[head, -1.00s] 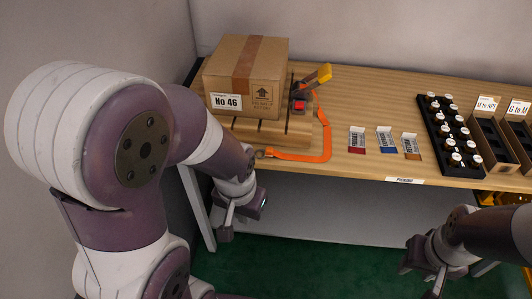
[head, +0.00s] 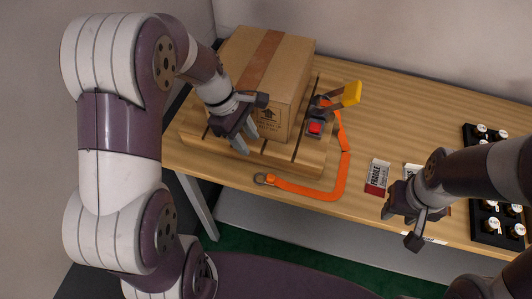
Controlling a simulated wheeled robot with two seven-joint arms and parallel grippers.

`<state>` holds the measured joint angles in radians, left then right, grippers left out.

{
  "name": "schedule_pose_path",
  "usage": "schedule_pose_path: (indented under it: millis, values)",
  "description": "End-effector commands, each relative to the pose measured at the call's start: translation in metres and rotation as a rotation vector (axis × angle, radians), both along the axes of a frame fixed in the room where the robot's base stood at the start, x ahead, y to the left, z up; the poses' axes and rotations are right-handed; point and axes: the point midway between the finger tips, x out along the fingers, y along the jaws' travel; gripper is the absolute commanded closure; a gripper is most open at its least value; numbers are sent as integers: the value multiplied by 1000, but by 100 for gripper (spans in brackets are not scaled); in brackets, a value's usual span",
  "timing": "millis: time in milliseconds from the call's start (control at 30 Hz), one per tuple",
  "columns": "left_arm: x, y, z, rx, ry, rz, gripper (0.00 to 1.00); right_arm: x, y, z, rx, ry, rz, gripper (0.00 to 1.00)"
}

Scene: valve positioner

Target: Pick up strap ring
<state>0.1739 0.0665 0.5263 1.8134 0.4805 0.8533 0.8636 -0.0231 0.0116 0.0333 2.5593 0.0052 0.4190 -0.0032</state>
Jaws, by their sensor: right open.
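The strap ring (head: 260,179) is a small dark metal ring at the left end of the orange strap (head: 310,191). It lies near the front edge of the table, in front of the wooden pallet. The strap bends right and runs back to the ratchet buckle (head: 317,126), which has a red button and a yellow handle. My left gripper (head: 246,139) is above the pallet, in front of the box and behind the ring. Its fingers point down, look apart and hold nothing visible. My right gripper (head: 400,226) is open and empty near the table's front edge, right of the strap.
A cardboard box (head: 283,88) stands on the pallet (head: 290,158) close to my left gripper. Small labelled cards (head: 377,176) lie right of the strap, partly hidden by my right arm. A black rack of bottles (head: 490,229) is further right. The table behind the cards is clear.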

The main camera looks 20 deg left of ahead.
Motion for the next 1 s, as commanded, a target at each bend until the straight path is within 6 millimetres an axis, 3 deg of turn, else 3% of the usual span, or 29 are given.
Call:
schedule_pose_path:
  millis: [200,400,800,1000]
  values:
    - [-3,-8,1,-33,79,138,61,0,0,0,0,0,0,57]
    - [-5,-25,-40,-32,84,146,61,-1,0,-3,0,0,0,57]
    - [-10,-51,-99,-30,81,144,61,0,0,-5,0,0,0,57]
    - [-9,-57,-112,-30,77,143,61,0,0,-5,0,0,0,57]
